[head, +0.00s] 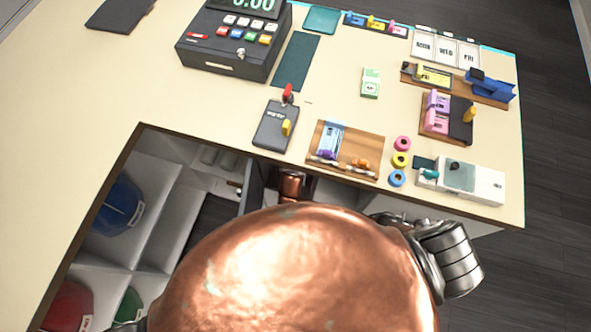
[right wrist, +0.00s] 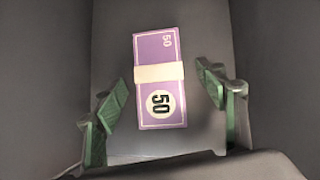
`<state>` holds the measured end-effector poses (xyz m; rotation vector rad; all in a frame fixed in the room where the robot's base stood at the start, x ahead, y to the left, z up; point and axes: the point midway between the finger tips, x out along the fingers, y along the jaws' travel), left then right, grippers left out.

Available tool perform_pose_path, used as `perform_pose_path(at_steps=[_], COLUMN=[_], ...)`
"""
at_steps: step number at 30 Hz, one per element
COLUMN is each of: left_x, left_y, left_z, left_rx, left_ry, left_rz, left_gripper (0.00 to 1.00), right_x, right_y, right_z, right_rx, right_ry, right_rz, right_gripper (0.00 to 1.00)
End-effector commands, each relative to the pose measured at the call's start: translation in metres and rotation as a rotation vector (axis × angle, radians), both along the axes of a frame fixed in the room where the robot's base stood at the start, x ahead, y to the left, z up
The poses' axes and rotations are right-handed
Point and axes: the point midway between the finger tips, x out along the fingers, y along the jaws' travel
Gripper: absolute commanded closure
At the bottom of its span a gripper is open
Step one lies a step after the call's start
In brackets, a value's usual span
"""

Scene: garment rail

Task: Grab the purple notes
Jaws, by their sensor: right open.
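The purple notes (right wrist: 153,52) are a banded bundle marked 50, with a cream paper band around the middle. They lie on the grey floor of a compartment in the right wrist view. My right gripper (right wrist: 165,103) is open, with its green-padded fingers on either side of the lower part of the bundle and apart from it. The notes and the right gripper cannot be made out in the head view. My left gripper is not in view.
Grey walls of the compartment (right wrist: 278,75) rise close on both sides of the fingers. In the head view, a cream counter (head: 150,85) holds a cash register (head: 222,58), a dark card device (head: 270,130) and a wooden tray (head: 368,147). Open shelves lie below the counter.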

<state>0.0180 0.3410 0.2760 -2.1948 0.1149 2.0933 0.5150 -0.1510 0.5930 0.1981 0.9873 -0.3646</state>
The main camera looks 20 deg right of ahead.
Motion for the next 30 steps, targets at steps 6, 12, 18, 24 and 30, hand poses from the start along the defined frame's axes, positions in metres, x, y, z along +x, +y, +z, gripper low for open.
perform_pose_path(at_steps=[6,12,18,24,30], left_x=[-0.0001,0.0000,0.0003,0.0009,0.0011], left_y=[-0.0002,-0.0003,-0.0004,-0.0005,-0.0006], left_z=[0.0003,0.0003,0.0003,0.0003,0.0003], left_rx=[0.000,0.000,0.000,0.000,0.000], left_ry=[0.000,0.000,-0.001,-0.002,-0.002], left_rz=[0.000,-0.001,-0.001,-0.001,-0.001], left_gripper=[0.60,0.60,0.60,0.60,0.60], right_x=[0.0008,0.0006,0.0004,0.0003,0.0003], right_y=[0.0002,0.0002,0.0000,-0.0001,-0.0001], right_z=[0.0002,0.0001,0.0000,-0.0003,-0.0003], right_rx=[0.001,0.001,0.001,0.000,0.000], right_ry=[0.000,0.000,0.000,0.001,0.001], right_rz=[0.001,0.001,0.001,0.000,0.000], right_gripper=[0.35,0.48,0.62,0.76,0.82])
